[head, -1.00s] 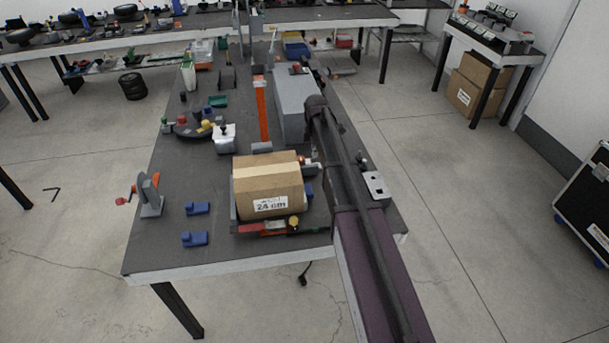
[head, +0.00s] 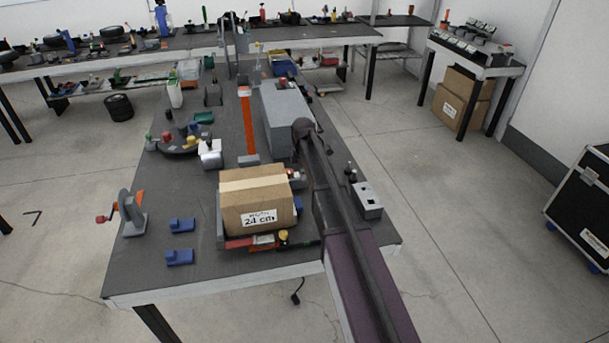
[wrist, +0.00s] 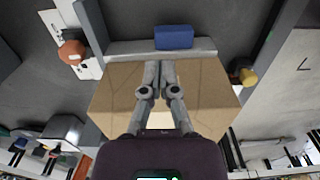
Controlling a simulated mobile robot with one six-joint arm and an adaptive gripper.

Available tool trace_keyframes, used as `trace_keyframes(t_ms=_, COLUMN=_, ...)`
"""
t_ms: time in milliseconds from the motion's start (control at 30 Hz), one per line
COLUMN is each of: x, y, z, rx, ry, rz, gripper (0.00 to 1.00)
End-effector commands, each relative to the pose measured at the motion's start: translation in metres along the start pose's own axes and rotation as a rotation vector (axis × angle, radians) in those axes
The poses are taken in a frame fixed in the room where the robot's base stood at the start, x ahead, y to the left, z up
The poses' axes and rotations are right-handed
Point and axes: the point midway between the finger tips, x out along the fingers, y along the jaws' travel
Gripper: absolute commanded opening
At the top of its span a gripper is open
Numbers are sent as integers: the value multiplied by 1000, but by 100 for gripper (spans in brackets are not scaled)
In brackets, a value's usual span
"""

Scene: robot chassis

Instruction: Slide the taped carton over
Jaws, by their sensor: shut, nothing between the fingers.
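The taped carton (head: 257,205) is a brown box with a pale tape strip across its top and a "24 cm" label on its front. It sits near the front edge of the dark table, in a low fixture with red and grey edges (head: 250,241). In the wrist view the carton (wrist: 205,88) lies across the middle behind my gripper (wrist: 160,64). The two fingers are together and empty, with their tips over the carton's far side in that view. I cannot tell whether they touch it. In the head view my fingers are hidden around the carton's right rear.
Two blue blocks (head: 181,225) and a grey crank device (head: 132,213) stand left of the carton. A long grey box (head: 285,115) and an orange strip (head: 248,122) lie behind it. A grey switch box (head: 367,200) stands at the right table edge.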

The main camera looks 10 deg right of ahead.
Motion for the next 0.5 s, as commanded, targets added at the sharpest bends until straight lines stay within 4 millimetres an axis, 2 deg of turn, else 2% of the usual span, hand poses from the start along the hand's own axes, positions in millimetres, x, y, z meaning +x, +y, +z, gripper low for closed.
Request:
trace_keyframes(t_ms=33, x=8, y=0, z=0, rx=0, ry=0, rz=0, gripper=0)
trace_keyframes(t_ms=500, x=43, y=0, z=-1, rx=-1, ry=0, rz=0, gripper=0)
